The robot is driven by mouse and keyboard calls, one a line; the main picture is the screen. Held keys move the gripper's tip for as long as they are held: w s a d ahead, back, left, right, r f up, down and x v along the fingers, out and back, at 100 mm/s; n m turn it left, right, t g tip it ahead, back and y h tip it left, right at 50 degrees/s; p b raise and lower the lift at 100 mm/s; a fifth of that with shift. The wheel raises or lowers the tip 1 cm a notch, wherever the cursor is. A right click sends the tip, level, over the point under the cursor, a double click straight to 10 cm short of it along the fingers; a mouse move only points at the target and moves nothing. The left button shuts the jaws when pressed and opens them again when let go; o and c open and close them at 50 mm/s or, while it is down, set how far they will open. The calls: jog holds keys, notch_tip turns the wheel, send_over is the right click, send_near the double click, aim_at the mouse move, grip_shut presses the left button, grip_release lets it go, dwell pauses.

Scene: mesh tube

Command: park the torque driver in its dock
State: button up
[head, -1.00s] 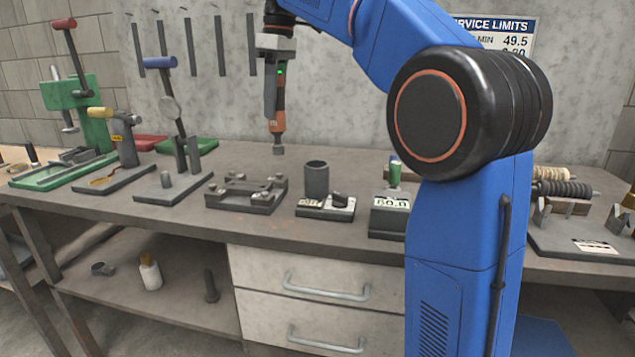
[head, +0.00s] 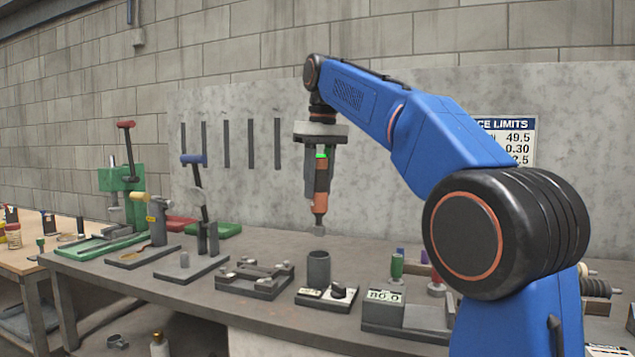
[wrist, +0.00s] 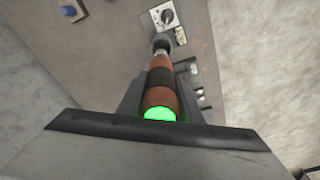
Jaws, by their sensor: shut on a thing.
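My gripper (head: 319,188) points down and is shut on the torque driver (head: 321,172), an upright orange and black tool with a lit green band at its top and a grey tip. A grey open-topped cup (head: 319,268), which looks like the dock, stands on a small base with a label and a black knob. In the head view the driver's tip hangs just above the cup's mouth, apart from it. In the wrist view the driver (wrist: 159,88) points toward the dark cup (wrist: 161,44), partly covering it. The inside of the cup is hidden.
A dark fixture (head: 254,280) with several posts stands left of the cup. Lever presses (head: 122,190) stand farther left. The wall behind has dark strips and a limits sign (head: 505,140).

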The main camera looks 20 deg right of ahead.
send_over(318, 225)
jog(key=w, duration=0.1)
jog(key=shift+w+d+f, duration=0.1)
jog(key=shift+d+f, duration=0.05)
jog(key=shift+f, duration=4.95)
dwell(2.7)
